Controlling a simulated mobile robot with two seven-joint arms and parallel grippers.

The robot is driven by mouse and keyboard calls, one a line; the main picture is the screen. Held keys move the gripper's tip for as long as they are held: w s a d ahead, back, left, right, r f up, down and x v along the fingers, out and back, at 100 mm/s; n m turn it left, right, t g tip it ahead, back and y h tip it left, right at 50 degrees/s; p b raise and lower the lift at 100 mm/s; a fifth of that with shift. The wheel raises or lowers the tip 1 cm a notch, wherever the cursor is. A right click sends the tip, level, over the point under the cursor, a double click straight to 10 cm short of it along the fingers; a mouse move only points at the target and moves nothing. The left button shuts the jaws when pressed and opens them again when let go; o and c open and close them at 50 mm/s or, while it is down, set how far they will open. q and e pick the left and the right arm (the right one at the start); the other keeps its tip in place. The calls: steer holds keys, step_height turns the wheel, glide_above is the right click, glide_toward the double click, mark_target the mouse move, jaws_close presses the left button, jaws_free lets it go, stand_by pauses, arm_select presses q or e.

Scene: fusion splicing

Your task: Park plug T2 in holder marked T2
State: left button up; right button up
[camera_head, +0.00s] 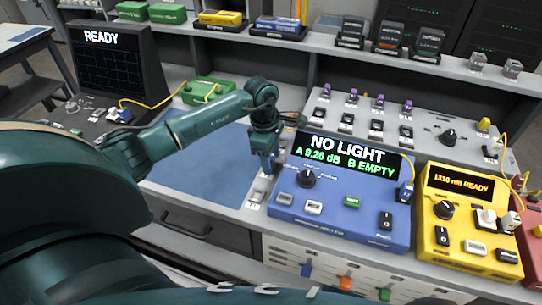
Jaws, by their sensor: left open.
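My left gripper (268,168) points down just left of the blue meter (345,215), over the strip between the blue mat and the meter. It is open, and I see nothing held in it. Small pale fittings (256,198) sit on the bench just below it. Plug T2 and the holder marked T2 cannot be picked out, as the small labels are unreadable. Several coloured plugs or tabs show on the front panel, one blue (306,268), one orange (345,282). My right gripper is not in view.
The blue meter reads "NO LIGHT" and "B EMPTY". A yellow unit (468,262) stands right of it. Behind is a sloped grey panel (350,108) with purple caps and a knob. The blue mat (205,172) looks clear. A "READY" machine (118,60) stands left.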

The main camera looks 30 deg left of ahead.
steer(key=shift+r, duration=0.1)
arm_select(q)
steer(key=r, duration=0.3)
steer(key=shift+a, duration=0.2)
step_height(320, 180, up, 10)
steer(key=a+b, duration=0.1)
steer(key=shift+s, duration=0.2)
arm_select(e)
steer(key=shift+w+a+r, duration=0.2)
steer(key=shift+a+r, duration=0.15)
